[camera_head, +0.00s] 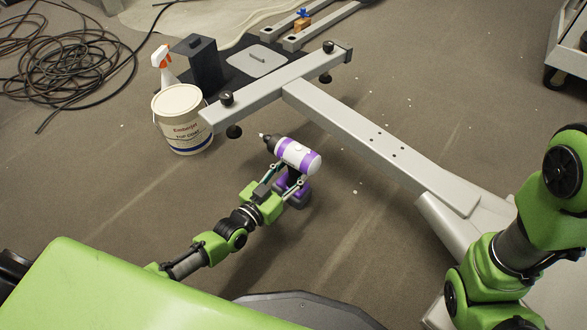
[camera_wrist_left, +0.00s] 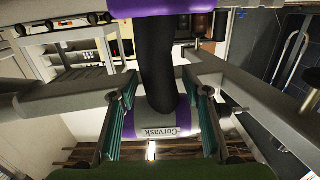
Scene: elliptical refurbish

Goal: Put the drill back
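The drill (camera_head: 297,156) has a white and purple body, a black nose pointing left and a purple base (camera_head: 292,191). It appears upright on the brown floor. My left gripper (camera_head: 283,182) is at the drill's dark handle, below the body. In the left wrist view, the black handle (camera_wrist_left: 157,65) runs between the two teal-padded fingers (camera_wrist_left: 162,120), with a visible gap on each side. The fingers look open around the handle. The drill's white, labelled body also shows there (camera_wrist_left: 160,131). My right arm is at the right of the head view, but its gripper is out of view.
A grey metal T-shaped stand (camera_head: 350,125) with black feet lies just beyond the drill. A white bucket (camera_head: 181,122), spray bottle (camera_head: 163,62) and black box (camera_head: 204,66) stand at upper left. A coiled hose (camera_head: 75,55) lies behind. Floor left of the drill is clear.

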